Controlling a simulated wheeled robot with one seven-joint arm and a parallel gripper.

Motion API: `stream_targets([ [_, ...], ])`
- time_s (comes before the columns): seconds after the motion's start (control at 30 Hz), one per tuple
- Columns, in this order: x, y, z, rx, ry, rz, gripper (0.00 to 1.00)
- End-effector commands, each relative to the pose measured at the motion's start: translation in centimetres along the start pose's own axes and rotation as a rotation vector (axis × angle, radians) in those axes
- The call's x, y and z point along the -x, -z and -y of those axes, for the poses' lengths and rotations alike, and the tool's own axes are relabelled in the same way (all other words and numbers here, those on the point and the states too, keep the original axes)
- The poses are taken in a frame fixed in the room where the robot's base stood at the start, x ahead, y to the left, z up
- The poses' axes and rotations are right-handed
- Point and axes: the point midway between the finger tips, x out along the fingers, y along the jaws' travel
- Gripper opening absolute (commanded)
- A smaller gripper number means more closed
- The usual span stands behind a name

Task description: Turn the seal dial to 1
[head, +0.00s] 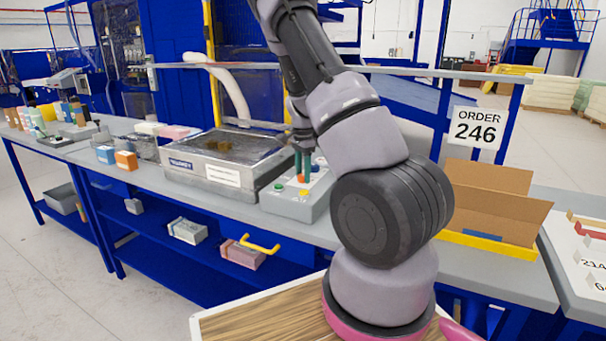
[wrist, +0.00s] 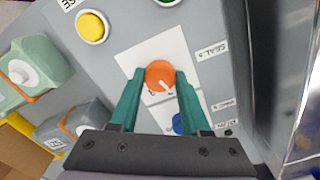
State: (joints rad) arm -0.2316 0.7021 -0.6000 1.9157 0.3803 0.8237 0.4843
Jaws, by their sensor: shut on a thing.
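The seal dial is an orange round knob (wrist: 160,74) on a white plate of the grey control box, near a label reading SEAL. A pale pointer mark shows on its lower right edge in the wrist view. My gripper (wrist: 160,85) has its teal fingers on both sides of the dial, shut on it. In the head view my gripper (head: 303,165) reaches down to the control box (head: 290,205). The dial shows there as a small orange spot between the fingertips. The numbers around the dial are too small or hidden to read.
A yellow button (wrist: 91,27) and a blue knob (wrist: 180,123) sit on the same panel. The metal sealing machine (head: 215,165) stands left of the box. An open cardboard box (head: 490,200) stands to the right. Small orange and blue boxes (head: 125,160) lie farther left.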

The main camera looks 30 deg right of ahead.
Motion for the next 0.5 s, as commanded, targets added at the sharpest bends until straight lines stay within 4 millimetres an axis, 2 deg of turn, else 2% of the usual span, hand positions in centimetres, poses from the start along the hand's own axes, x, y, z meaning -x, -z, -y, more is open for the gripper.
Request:
stream_targets([
  [0.5, 0.04, -0.01, 0.04, 0.399, 0.002, 0.001, 0.00],
])
